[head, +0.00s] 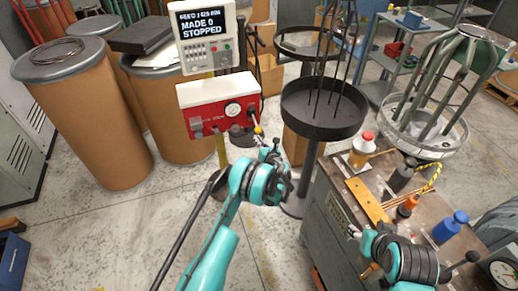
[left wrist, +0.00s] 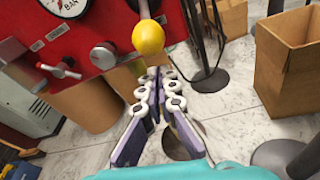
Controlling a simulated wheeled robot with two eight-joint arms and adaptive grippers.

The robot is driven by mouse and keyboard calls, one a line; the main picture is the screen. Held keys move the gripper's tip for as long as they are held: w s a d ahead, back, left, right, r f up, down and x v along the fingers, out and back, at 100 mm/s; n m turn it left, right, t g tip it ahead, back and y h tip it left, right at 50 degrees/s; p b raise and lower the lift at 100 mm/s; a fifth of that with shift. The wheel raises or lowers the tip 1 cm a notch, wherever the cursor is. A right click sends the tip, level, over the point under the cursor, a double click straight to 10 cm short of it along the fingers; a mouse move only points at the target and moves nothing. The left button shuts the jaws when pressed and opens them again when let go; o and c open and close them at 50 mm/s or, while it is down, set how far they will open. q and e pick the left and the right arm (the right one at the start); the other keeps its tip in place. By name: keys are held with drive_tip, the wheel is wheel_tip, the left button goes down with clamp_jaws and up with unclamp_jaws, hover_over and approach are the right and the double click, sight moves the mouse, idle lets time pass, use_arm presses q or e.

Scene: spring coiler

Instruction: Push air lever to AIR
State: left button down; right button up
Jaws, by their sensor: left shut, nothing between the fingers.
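The red air panel (head: 215,108) has a gauge and knobs on its face. The air lever, with a yellow ball knob (head: 258,131), is at its right side. My left gripper (head: 266,145) is just below the ball in the head view. In the left wrist view its fingers (left wrist: 158,74) are together and empty, their tips beneath the ball; I cannot tell whether they touch it. My right gripper (head: 361,238) is by the workbench, its fingers too small to read.
A display (head: 207,37) above the panel reads "MADE 0 STOPPED". Brown drums (head: 85,120) stand to the left and a round black tray (head: 323,115) to the right. The workbench (head: 335,190) at right holds bottles and tools. Open floor lies between.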

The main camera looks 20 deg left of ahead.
use_arm(q)
drive_tip(key=shift+d+r, duration=0.15)
drive_tip(key=shift+r, duration=0.65)
drive_tip(key=shift+r, duration=0.1)
